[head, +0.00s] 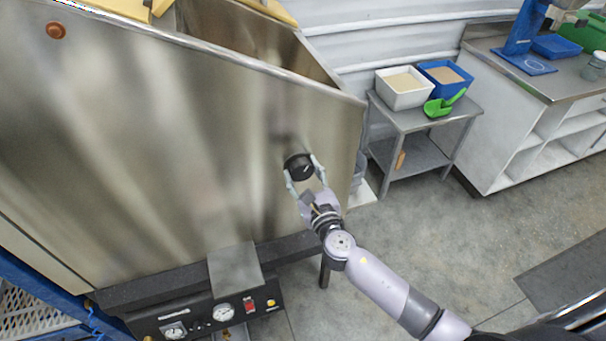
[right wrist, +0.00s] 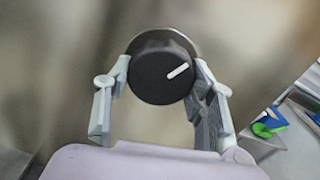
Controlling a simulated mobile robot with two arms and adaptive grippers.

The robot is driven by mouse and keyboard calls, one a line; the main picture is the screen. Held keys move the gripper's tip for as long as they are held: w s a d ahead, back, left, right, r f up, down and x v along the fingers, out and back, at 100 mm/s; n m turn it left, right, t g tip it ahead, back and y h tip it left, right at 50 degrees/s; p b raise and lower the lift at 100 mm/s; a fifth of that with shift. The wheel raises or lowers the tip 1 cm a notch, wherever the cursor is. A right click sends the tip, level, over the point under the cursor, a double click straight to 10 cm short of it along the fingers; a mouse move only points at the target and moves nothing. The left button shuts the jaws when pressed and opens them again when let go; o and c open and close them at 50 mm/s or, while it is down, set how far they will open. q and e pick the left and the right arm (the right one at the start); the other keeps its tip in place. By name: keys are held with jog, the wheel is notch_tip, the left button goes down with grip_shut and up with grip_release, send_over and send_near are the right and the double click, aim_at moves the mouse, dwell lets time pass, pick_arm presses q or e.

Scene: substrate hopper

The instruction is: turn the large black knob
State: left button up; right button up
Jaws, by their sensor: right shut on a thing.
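The large black knob (head: 299,167) sits on the steel front wall of the hopper (head: 180,140), near its right edge. In the right wrist view the knob (right wrist: 160,75) fills the middle, with a white pointer line aimed to the upper right. My right gripper (head: 304,172) has its fingers on either side of the knob. In the right wrist view the right gripper (right wrist: 162,75) is shut on the knob's left and right sides. My left gripper is not in view.
A control panel with gauges (head: 223,312) and a red switch sits below the hopper. A small table (head: 420,118) at the right holds a white bin (head: 403,98), a blue bin (head: 452,92) and a green scoop (head: 437,108). The floor (head: 430,200) right of the hopper is open.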

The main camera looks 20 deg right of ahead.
jog(key=m+b, duration=0.1)
jog(key=m, duration=0.3)
jog(key=shift+f, duration=0.1)
jog(key=m+b, duration=0.2)
jog(key=m, duration=0.4)
jog(key=shift+a, duration=0.15)
jog(key=m+b, duration=0.1)
jog(key=m, duration=0.3)
jog(key=shift+r+m, duration=0.15)
jog(key=shift+m, duration=1.1)
jog(key=shift+r+m, duration=0.1)
jog(key=shift+m, duration=1.15)
jog(key=o, duration=1.2)
jog(key=shift+c, duration=0.2)
